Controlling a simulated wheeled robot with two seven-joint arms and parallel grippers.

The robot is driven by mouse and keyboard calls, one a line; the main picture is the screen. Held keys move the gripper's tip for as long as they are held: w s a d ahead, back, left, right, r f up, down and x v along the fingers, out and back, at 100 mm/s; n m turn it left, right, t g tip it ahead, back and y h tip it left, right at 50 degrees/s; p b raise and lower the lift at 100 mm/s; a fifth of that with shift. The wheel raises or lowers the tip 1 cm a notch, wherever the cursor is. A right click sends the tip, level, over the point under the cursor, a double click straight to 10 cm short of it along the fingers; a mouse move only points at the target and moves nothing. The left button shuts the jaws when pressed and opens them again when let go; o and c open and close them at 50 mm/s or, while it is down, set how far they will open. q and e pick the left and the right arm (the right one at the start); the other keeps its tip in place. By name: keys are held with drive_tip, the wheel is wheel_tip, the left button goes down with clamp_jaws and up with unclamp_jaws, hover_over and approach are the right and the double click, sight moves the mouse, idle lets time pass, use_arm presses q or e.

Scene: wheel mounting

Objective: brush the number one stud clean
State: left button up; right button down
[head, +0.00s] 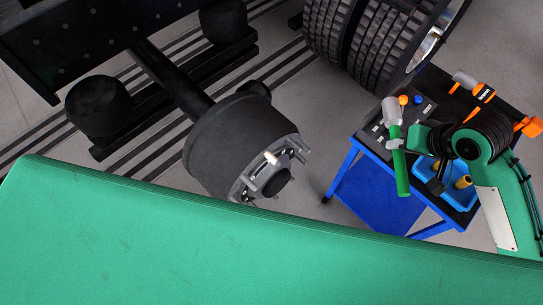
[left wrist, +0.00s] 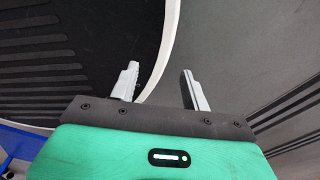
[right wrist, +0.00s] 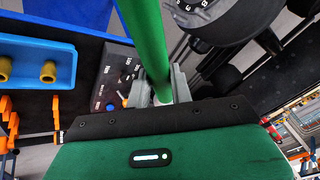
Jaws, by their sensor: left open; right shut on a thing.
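The dark wheel hub (head: 225,150) sits at the end of the axle, with several studs around its face. One stud (head: 271,158) near the top has a whitish end; I cannot read any number. My right gripper (right wrist: 160,95) is shut on the green handle (right wrist: 147,40) of a brush. In the head view the brush's green handle (head: 401,172) slants below its grey head (head: 391,110), over the cart and right of the hub, apart from it. My left gripper (left wrist: 158,85) is open and empty; it is outside the head view.
A blue cart (head: 375,195) carries a blue tray (head: 460,196) with brass-coloured pieces, a control box with coloured knobs (right wrist: 112,107) and orange tools (head: 530,127). Large tyres (head: 375,45) stand behind. My green arm fills the head view's foreground. Floor between hub and cart is clear.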

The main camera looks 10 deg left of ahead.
idle(0.5)
use_arm(q)
drive_tip(key=w+d+f+b, duration=0.1)
drive_tip(key=w+b, duration=0.5)
drive_tip(key=w, duration=0.2)
drive_tip(key=shift+f+t, duration=0.4)
use_arm(e)
drive_tip(key=s+a+f+n+g+y, duration=0.1)
drive_tip(key=s+a+f+n+g, duration=0.1)
drive_tip(key=f, duration=0.5)
drive_tip(key=s+a+f+n+g+y, duration=0.2)
drive_tip(key=s+a+f+n+g, duration=0.1)
drive_tip(key=f, duration=0.5)
drive_tip(key=s+a+f+n+g+y, duration=0.2)
drive_tip(key=s+a+f+n+g, duration=0.1)
drive_tip(key=s+a+f, duration=0.2)
wheel_tip(320, 180, down, 3)
drive_tip(key=shift+s+r+g, duration=0.15)
drive_tip(key=shift+s+g, duration=0.05)
drive_tip(key=shift+g, duration=0.1)
